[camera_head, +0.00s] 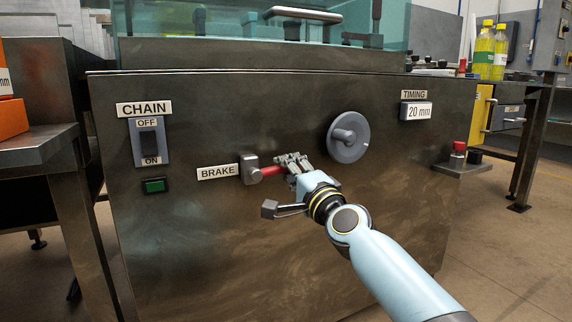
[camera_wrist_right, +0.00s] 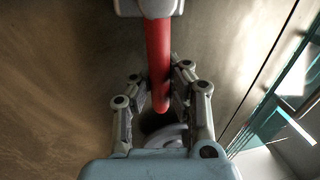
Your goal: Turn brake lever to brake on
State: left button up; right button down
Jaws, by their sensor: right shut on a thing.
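The brake lever (camera_head: 270,171) has a red handle on a grey mount (camera_head: 250,169), just right of the BRAKE label (camera_head: 219,172) on the machine's front panel. The handle points right, roughly level. My right gripper (camera_head: 287,168) is at the handle's free end and shut on it. In the right wrist view the red handle (camera_wrist_right: 158,60) runs down from its grey mount (camera_wrist_right: 148,7) between the fingers of my right gripper (camera_wrist_right: 155,98). The fingers hide part of the handle's end. My left gripper is not in view.
A grey handwheel (camera_head: 348,137) sits right of the lever, close to my right gripper. The CHAIN switch (camera_head: 149,142) and a green button (camera_head: 155,185) are at the left. A red knob (camera_head: 459,147) stands on a ledge at the right. The panel below the lever is clear.

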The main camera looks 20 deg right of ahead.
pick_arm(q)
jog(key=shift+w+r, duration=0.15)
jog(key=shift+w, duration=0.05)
pick_arm(e)
jog(key=shift+f+m, duration=0.6)
jog(key=shift+f, duration=0.05)
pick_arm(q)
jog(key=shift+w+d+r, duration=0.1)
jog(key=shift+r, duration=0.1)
pick_arm(e)
jog(key=c, duration=1.3)
grip_release()
jog(key=shift+s, duration=0.15)
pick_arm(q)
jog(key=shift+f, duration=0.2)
pick_arm(e)
jog(key=shift+o, duration=0.4)
jog(key=shift+r, duration=0.15)
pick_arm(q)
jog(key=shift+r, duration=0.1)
pick_arm(e)
jog(key=shift+r, duration=0.1)
